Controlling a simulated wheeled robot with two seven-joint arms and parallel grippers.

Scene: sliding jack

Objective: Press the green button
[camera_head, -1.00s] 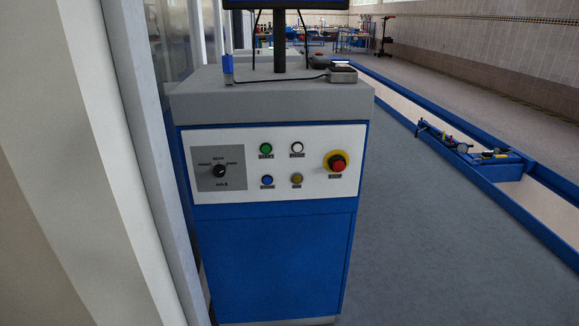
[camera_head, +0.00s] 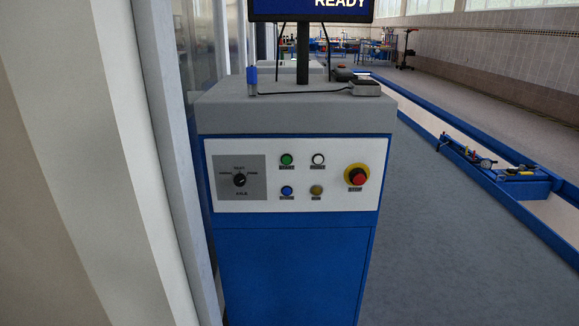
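The green button (camera_head: 287,159) is a small round button at the upper left of a group of several buttons on the white control panel (camera_head: 330,195). The panel is on the front of a blue cabinet (camera_head: 290,270) with a grey top. A white button (camera_head: 318,159) is to its right, a blue button (camera_head: 286,191) below it, and a yellowish button (camera_head: 316,190) diagonally below. Neither of my grippers is in the head view.
A red stop button (camera_head: 358,177) on a yellow ring is at the panel's right, a black rotary knob (camera_head: 239,180) at its left. A monitor (camera_head: 310,10) reads READY. A pale pillar (camera_head: 90,160) stands close on the left. Grey floor (camera_head: 430,240) is clear at right.

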